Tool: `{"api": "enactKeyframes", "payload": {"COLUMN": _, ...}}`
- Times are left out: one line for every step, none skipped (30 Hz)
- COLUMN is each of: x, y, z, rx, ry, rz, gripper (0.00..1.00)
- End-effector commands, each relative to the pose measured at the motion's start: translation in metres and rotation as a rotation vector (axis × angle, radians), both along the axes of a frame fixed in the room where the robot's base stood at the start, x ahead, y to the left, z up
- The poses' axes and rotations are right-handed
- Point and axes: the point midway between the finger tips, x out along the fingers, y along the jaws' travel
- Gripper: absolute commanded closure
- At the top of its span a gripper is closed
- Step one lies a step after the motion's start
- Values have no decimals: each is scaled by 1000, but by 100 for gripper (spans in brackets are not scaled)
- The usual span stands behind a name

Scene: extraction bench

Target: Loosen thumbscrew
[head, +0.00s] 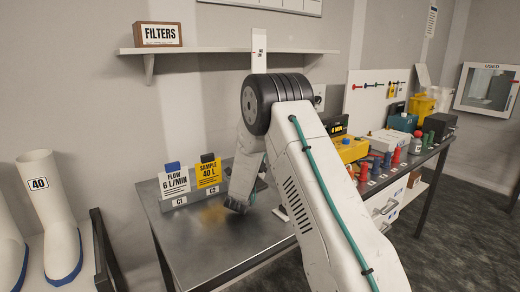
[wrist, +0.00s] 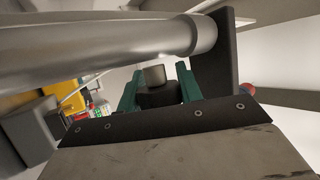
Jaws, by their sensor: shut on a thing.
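In the wrist view, my gripper (wrist: 158,85) has its two green fingers on either side of a dark knob with a pale grey round top, which I take to be the thumbscrew (wrist: 158,97). The fingers are shut on it. A thick grey metal tube (wrist: 100,45) runs across the view just above the fingers and ends near a dark upright plate (wrist: 227,50). In the head view my arm hides the thumbscrew, and I cannot make out the fingertips there.
The metal bench (head: 185,235) carries a white flow card (head: 174,182) and a yellow sample card (head: 208,173) at its back left. Bottles, boxes and a yellow case (head: 352,150) crowd the right side. A shelf (head: 210,50) hangs above. The bench's front left is clear.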

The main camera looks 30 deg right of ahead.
Motion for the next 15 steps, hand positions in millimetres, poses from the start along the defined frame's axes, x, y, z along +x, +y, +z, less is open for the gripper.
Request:
{"api": "enactKeyframes", "payload": {"x": 0, "y": 0, "z": -2, "rx": 1, "ry": 3, "rz": 1, "gripper": 87}}
{"api": "enactKeyframes", "payload": {"x": 0, "y": 0, "z": -2, "rx": 1, "ry": 3, "rz": 1, "gripper": 87}}
{"api": "enactKeyframes", "payload": {"x": 0, "y": 0, "z": -2, "rx": 1, "ry": 3, "rz": 1, "gripper": 56}}
{"api": "enactKeyframes", "payload": {"x": 0, "y": 0, "z": -2, "rx": 1, "ry": 3, "rz": 1, "gripper": 48}}
{"api": "enactKeyframes", "payload": {"x": 0, "y": 0, "z": -1, "rx": 1, "ry": 3, "rz": 0, "gripper": 43}}
{"api": "enactKeyframes", "payload": {"x": 0, "y": 0, "z": -1, "rx": 1, "ry": 3, "rz": 0, "gripper": 43}}
{"api": "enactKeyframes", "payload": {"x": 0, "y": 0, "z": -1, "rx": 1, "ry": 3, "rz": 0, "gripper": 43}}
{"api": "enactKeyframes", "payload": {"x": 0, "y": 0, "z": -1, "rx": 1, "ry": 3, "rz": 0, "gripper": 43}}
{"api": "enactKeyframes", "payload": {"x": 0, "y": 0, "z": -1, "rx": 1, "ry": 2, "rz": 0, "gripper": 43}}
{"api": "enactKeyframes", "payload": {"x": 0, "y": 0, "z": -1, "rx": 1, "ry": 2, "rz": 0, "gripper": 43}}
{"api": "enactKeyframes", "payload": {"x": 0, "y": 0, "z": -1, "rx": 1, "ry": 2, "rz": 0, "gripper": 43}}
{"api": "enactKeyframes", "payload": {"x": 0, "y": 0, "z": -1, "rx": 1, "ry": 2, "rz": 0, "gripper": 43}}
{"api": "enactKeyframes", "payload": {"x": 0, "y": 0, "z": -1, "rx": 1, "ry": 2, "rz": 0, "gripper": 43}}
{"api": "enactKeyframes", "payload": {"x": -1, "y": 1, "z": -2, "rx": 1, "ry": 2, "rz": 0, "gripper": 43}}
{"api": "enactKeyframes", "payload": {"x": -1, "y": 2, "z": -3, "rx": 1, "ry": 3, "rz": 0, "gripper": 43}}
